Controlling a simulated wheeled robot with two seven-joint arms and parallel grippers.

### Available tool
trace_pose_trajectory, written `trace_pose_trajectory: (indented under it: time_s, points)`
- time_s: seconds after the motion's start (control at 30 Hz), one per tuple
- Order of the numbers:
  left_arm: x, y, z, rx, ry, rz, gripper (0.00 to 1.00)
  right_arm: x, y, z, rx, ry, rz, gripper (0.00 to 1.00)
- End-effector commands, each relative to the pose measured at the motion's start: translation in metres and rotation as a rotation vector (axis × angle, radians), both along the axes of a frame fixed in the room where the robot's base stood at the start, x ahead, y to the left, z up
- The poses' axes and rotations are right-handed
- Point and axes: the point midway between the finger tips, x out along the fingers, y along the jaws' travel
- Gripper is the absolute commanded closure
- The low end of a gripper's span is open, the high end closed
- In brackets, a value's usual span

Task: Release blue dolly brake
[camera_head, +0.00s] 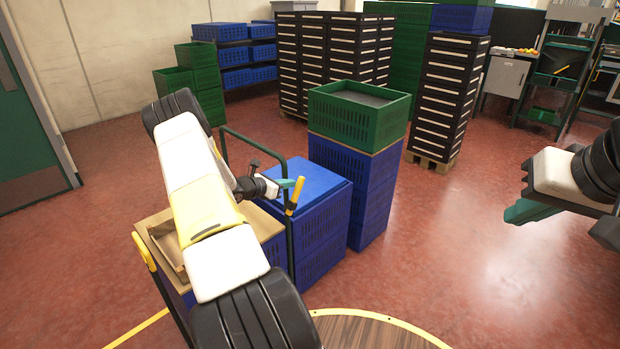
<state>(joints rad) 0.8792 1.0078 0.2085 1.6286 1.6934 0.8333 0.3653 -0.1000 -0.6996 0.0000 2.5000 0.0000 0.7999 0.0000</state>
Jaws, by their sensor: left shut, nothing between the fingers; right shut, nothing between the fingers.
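A dark tubular handle frame (256,143) stands around the blue crates at the centre left, and I take it to be part of the dolly. A yellow lever or grip (300,190) sits on its right post. Another yellow grip (145,251) shows at the lower left. My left gripper (287,184), with teal fingers, is shut and empty right beside the right yellow lever; I cannot tell if they touch. My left arm hides much of the frame. My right gripper (522,211) is shut and empty at the right, over open floor. The dolly's base and wheels are hidden.
A blue crate stack (318,238) stands by the frame. A cardboard box (160,232) lies on crates at left. A green crate (355,112) tops another blue stack. Black crate stacks (447,95) stand behind. The red floor (470,230) at right is clear.

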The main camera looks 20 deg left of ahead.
Motion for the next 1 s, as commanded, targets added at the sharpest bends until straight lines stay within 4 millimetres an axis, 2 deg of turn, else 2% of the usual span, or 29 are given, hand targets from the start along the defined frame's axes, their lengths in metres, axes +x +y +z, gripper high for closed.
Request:
trace_pose_trajectory:
  time_s: [0.07, 0.2, 0.4, 0.6, 0.77, 0.87, 0.97, 1.0]
  points:
    - [-0.005, 0.006, 0.011, 0.003, -0.001, -0.001, 1.0, 0.0, 0.0, 0.0, 0.0, -0.001, 0.0, 1.0]
    - [-0.035, 0.019, 0.028, 0.002, -0.001, 0.0, 1.0, 0.0, 0.0, 0.0, 0.0, 0.0, 0.0, 1.0]
    - [-0.066, 0.031, 0.046, 0.003, 0.0, -0.001, 1.0, 0.0, 0.0, 0.0, 0.0, -0.001, 0.0, 1.0]
    - [-0.081, 0.037, 0.055, 0.001, 0.0, -0.003, 1.0, 0.0, 0.0, 0.0, 0.0, 0.0, 0.0, 1.0]
    - [-0.083, 0.036, 0.057, 0.003, 0.0, -0.006, 1.0, 0.0, 0.0, 0.0, 0.0, 0.0, 0.0, 1.0]
    - [-0.08, 0.023, 0.07, 0.037, -0.007, -0.052, 1.0, 0.0, 0.0, 0.0, 0.0, 0.0, 0.0, 1.0]
    - [-0.077, -0.013, 0.099, 0.131, -0.023, -0.176, 1.0, 0.0, 0.0, 0.0, 0.0, 0.0, 0.0, 1.0]
    - [-0.078, -0.034, 0.115, 0.188, -0.033, -0.25, 1.0, 0.0, 0.0, 0.0, 0.0, 0.0, 0.0, 1.0]
